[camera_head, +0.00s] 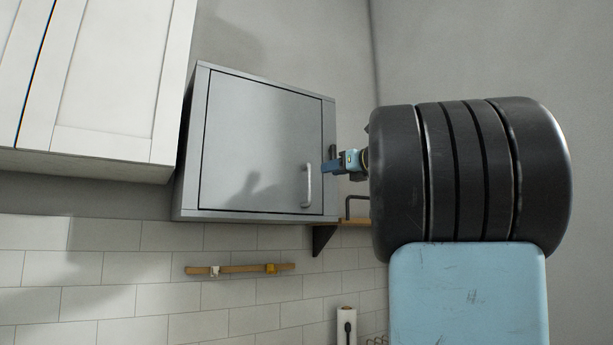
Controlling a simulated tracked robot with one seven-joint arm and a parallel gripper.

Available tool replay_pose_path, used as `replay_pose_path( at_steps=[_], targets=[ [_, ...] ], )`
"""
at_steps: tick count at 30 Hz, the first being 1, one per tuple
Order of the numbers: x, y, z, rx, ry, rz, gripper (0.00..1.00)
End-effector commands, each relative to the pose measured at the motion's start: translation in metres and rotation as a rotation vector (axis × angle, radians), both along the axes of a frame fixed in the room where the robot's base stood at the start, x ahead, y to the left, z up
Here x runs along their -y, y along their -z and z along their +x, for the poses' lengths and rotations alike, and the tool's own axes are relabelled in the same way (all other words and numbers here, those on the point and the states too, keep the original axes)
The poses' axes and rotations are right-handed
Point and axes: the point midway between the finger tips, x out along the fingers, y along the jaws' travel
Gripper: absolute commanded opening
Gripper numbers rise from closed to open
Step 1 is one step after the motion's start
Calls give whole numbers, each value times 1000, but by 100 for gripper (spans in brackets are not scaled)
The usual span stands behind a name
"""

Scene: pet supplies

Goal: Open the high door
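A grey metal wall cabinet hangs high on the wall, and its door (260,140) is shut flush in the frame. A vertical bar handle (308,185) sits near the door's lower right edge. My gripper (328,163) is just to the right of the handle, small in the view, and looks apart from it. My dark arm link and light blue link hide the area to the right.
White cupboards (110,80) hang at the upper left, beside the grey cabinet. Below are a wooden rail (240,269) on white tiles, a small bracketed shelf (345,228) and a paper roll (346,325). The wall right of the cabinet is bare.

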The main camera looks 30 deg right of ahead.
Motion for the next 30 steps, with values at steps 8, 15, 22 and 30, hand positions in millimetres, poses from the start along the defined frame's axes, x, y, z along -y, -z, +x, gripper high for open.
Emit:
replay_pose_path(
  at_steps=[8, 15, 22, 30],
  targets=[
    [-12, 1, 49, -1, -2, 0, 35],
    [-20, 0, 83, -1, -2, -2, 35],
    [-24, 0, 98, -1, -1, -2, 35],
    [-24, 0, 100, -1, 0, -2, 35]
  ],
)
